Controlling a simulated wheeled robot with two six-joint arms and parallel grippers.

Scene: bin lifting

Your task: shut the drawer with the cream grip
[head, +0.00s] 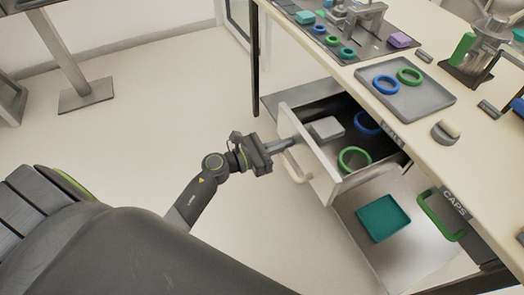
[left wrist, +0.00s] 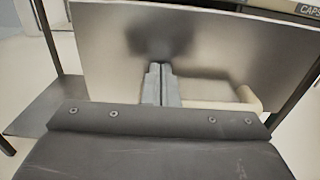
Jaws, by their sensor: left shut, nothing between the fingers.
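The drawer with the cream grip stands pulled out from the table, its front (head: 318,168) facing me; the front fills much of the left wrist view (left wrist: 225,45). Its cream grip (head: 293,171) is on that front and shows in the left wrist view (left wrist: 232,105). Inside lie a green ring (head: 342,160), a blue ring (head: 361,120) and a grey block (head: 326,128). My left gripper (head: 293,142) is shut and empty, its fingertips at the drawer front beside the grip; the left wrist view shows the closed fingers (left wrist: 161,75). Contact is hard to tell. My right gripper is not in view.
A second drawer front, labelled CAPS, has a green grip (head: 430,215). A teal tray (head: 383,218) lies on the lower shelf (head: 350,215). The tabletop holds a grey tray (head: 405,98) with rings, plus fixtures. The floor left of the drawer is clear.

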